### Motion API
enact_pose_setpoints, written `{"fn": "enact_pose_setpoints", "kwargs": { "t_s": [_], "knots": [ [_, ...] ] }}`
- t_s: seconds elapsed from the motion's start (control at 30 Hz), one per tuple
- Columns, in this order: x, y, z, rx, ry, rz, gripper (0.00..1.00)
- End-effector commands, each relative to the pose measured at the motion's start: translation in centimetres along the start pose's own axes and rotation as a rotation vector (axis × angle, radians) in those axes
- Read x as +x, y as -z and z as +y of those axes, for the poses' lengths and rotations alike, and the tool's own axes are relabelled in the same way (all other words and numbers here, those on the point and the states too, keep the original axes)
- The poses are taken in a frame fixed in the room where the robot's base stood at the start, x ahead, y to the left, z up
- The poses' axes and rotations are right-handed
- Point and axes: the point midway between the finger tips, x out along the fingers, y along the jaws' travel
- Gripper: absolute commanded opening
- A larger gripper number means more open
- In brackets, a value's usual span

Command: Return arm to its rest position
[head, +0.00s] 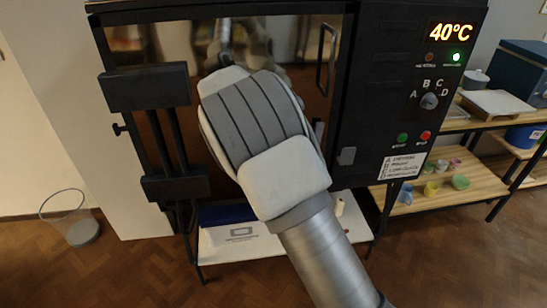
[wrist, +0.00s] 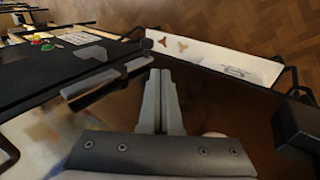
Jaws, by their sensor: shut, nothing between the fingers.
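My gripper (wrist: 161,76) shows in the wrist view with its two grey fingers together and nothing between them. In the head view my arm rises from the bottom and covers the middle of the kiln door; the fingers are hidden behind it. The black kiln (head: 375,60) stands directly ahead, its door apparently closed. In the wrist view a dark bar-shaped handle (wrist: 108,82) is just left of the fingers; I cannot tell whether they touch it.
The kiln display (head: 451,32) reads 40°C, with a green light lit below it. A white lower shelf (head: 235,246) sits under the kiln. A wooden shelf unit (head: 410,203) with small coloured pots is at right.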

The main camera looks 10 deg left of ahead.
Motion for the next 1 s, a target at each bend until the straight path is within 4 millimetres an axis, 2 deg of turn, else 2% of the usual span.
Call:
{"fn": "enact_pose_setpoints", "kwargs": {
  "t_s": [0.27,0.37,0.47,0.57,0.8,1.0],
  "knots": [
    [0.0,0.0,0.0,0.000,0.000,0.000,0.00],
    [-0.2,-0.2,0.7,0.008,0.011,-0.002,0.00],
    [-0.9,-0.8,2.5,0.029,0.045,-0.007,0.00],
    [-1.9,-2.2,5.5,0.066,0.103,-0.014,0.00],
    [-4.9,-7.4,12.4,0.149,0.254,-0.004,0.00],
    [-7.3,-12.4,16.8,0.211,0.355,0.035,0.00]
  ]
}}
